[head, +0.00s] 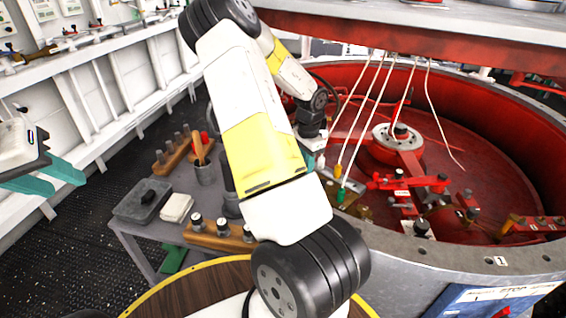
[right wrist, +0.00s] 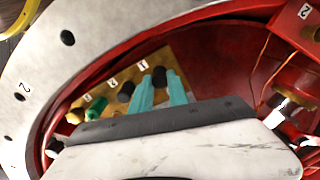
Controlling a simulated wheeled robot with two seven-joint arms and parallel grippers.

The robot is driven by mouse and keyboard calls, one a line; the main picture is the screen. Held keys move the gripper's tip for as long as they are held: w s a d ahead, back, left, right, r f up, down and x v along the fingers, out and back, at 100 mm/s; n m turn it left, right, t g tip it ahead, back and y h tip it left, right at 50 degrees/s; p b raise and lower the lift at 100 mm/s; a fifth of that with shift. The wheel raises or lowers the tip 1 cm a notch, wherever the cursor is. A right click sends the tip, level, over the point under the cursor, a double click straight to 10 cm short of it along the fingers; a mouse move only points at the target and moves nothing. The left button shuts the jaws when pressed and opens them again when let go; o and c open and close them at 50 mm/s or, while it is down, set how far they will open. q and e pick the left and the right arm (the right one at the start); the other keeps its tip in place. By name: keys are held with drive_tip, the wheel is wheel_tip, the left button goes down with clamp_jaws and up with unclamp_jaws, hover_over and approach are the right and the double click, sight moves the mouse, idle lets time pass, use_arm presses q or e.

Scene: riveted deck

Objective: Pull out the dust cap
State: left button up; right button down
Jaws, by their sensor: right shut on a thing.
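A brass block (right wrist: 108,84) with numbered labels sits inside the red drum in the right wrist view. It carries a row of round caps, including a green cap (right wrist: 96,107) and a black cap (right wrist: 126,91). My right gripper (right wrist: 160,82) is shut on a dark cap (right wrist: 158,76) near the label 1. The cap's lower part is hidden between the teal fingers, so I cannot tell whether it is still seated. In the head view my right arm hides most of that gripper. My left gripper (head: 48,178) is open and empty at the left edge, far from the block.
The red drum (head: 480,130) has a grey metal rim (head: 450,255). Several pale cables (head: 368,110) hang into it, some with coloured tips.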

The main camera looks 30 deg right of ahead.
drive_tip(key=shift+r, duration=1.5)
idle(0.7)
